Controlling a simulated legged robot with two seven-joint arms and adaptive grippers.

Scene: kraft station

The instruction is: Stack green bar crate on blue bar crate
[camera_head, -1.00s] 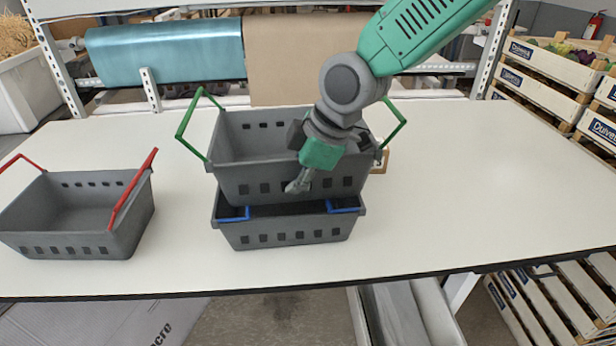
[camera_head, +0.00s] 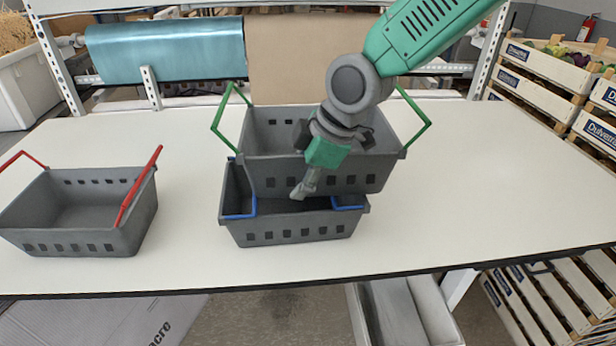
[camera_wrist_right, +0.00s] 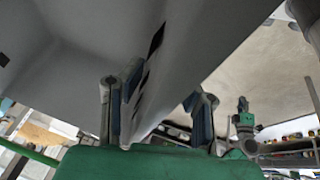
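The grey crate with green handles (camera_head: 362,180) sits on or just over the grey crate with blue handles (camera_head: 290,231). It is set back and to the right, overhanging the blue-handled crate's right side, and part of that crate's left inside shows. Contact between the two is hard to tell. My right gripper (camera_head: 304,188) is at the front wall of the green-handled crate. In the right wrist view the crate wall (camera_wrist_right: 165,75) passes between my spread right fingers (camera_wrist_right: 157,120), with a gap on the right side. My left gripper is not in view.
A grey crate with red handles (camera_head: 85,235) stands at the left of the white table (camera_head: 490,200). The table's right side is clear. A blue roll (camera_head: 165,52) and brown paper (camera_head: 300,55) are behind. Wooden crates (camera_head: 545,75) stand beyond the right edge.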

